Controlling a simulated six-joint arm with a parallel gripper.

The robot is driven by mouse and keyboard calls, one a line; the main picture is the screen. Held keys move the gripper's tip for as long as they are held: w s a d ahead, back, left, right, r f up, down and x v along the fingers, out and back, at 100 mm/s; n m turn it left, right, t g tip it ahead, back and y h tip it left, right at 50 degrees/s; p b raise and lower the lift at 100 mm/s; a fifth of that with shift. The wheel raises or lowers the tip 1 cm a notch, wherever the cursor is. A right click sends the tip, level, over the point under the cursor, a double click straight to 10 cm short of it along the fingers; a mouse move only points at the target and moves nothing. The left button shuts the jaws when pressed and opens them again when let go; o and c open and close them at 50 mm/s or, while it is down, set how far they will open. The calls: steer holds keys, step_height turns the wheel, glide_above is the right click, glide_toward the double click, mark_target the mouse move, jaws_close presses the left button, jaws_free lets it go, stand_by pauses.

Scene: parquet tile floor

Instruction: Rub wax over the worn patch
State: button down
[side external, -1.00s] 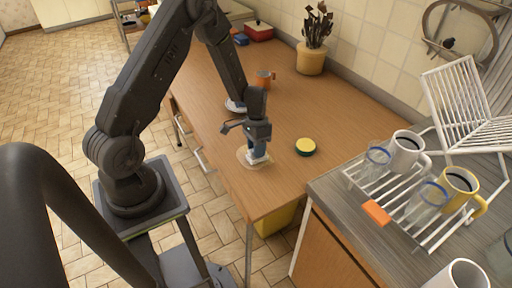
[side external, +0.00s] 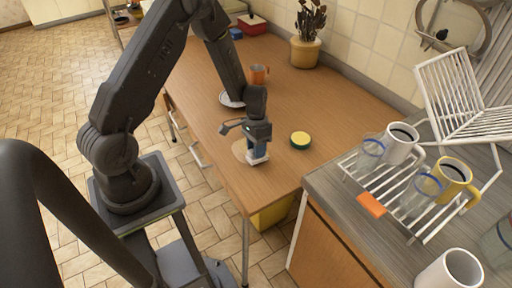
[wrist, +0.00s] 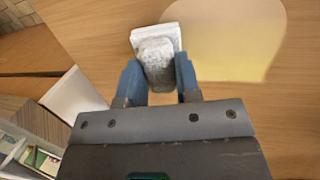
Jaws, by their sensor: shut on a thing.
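The worn patch is a pale area (side external: 238,149) on the brown wooden table, and it shows in the wrist view (wrist: 235,30) with a yellowish lower part. My gripper (side external: 258,147) is over the table near the patch, pointing down. In the wrist view its blue fingers (wrist: 157,72) are shut on a greyish-white block or pad (wrist: 157,45). The pad's white lower end (side external: 257,160) is at or close to the table, at the patch's near right edge; contact is unclear. A round tin (side external: 300,139), yellow on top and dark green at the side, stands right of my gripper.
An orange mug (side external: 259,75), a plate (side external: 232,99) and a plant pot (side external: 305,52) stand further back. A counter at right holds a white rack (side external: 405,195) with mugs and glasses, plus an orange block (side external: 371,204). The table between tin and pot is clear.

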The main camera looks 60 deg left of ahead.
steer(key=shift+a, duration=2.05)
steer(key=shift+a, duration=2)
steer(key=shift+a, duration=1.55)
steer(key=shift+s, duration=1.7)
